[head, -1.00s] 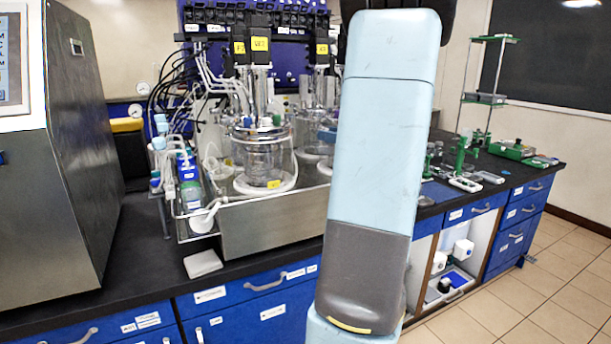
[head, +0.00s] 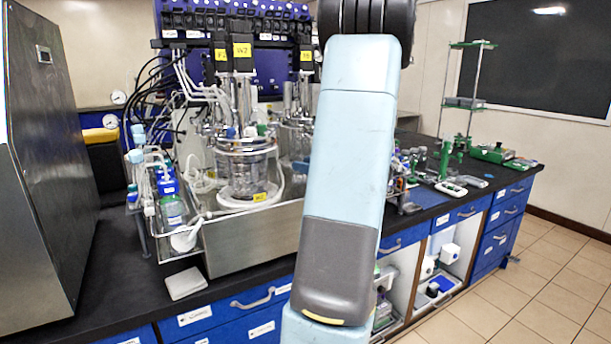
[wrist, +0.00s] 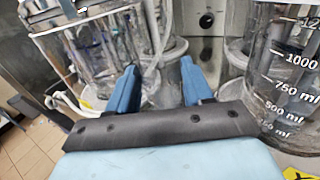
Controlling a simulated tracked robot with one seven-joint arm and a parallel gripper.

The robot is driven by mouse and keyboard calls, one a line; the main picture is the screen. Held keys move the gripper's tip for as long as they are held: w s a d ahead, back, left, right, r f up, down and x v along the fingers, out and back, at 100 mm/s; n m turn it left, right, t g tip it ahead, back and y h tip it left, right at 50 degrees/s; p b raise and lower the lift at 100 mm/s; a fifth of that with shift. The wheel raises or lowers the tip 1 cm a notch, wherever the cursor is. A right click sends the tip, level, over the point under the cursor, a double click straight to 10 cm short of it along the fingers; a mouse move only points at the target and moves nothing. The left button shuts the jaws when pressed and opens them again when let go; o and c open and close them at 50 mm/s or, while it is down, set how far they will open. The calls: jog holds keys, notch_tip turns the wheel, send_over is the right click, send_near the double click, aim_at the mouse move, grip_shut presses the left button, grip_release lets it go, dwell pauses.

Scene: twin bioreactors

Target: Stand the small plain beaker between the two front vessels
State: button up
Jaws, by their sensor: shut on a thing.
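In the wrist view my gripper (wrist: 160,84) has its two blue fingers apart, closed on the small plain beaker (wrist: 160,92), which is clear and hard to make out against the grey background. A glass vessel (wrist: 95,50) stands to the left of the fingers and a graduated glass vessel (wrist: 285,80) to the right. In the head view one front vessel (head: 245,170) stands on the metal bench unit. A second vessel (head: 296,138) stands behind it to the right. My arm hides the gripper and the beaker there.
A grey panel with a black knob (wrist: 206,20) lies beyond the fingers. Tubes and cables hang left of the front vessel. A tray of bottles (head: 172,212) sits at the unit's left end. Green-based lab stands (head: 447,160) are on the bench at right.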

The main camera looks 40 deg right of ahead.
jog(key=shift+f, duration=1.35)
jog(key=o, duration=1.1)
jog(key=shift+f, duration=0.1)
jog(key=shift+o, duration=0.2)
jog(key=shift+s, duration=0.15)
jog(key=v, duration=1.2)
jog(key=w+a+r+n+g+y, duration=0.15)
jog(key=a+n+g, duration=0.55)
jog(key=a, duration=0.8)
jog(key=w+a+r+n+g+y, duration=0.1)
jog(key=w+a+n+g+y, duration=0.15)
jog(key=a+n+g, duration=0.7)
jog(key=s+a+r+n+t+h, duration=0.1)
jog(key=s+a+n+t+h, duration=0.1)
jog(key=s+a+n+h, duration=0.2)
jog(key=s+a+r+n+t+h, duration=0.2)
jog(key=s+a+n+h, duration=0.2)
jog(key=a+n, duration=0.7)
jog(key=shift+s+r+n, duration=0.2)
jog(key=shift+s+n, duration=0.75)
jog(key=shift+s, duration=0.05)
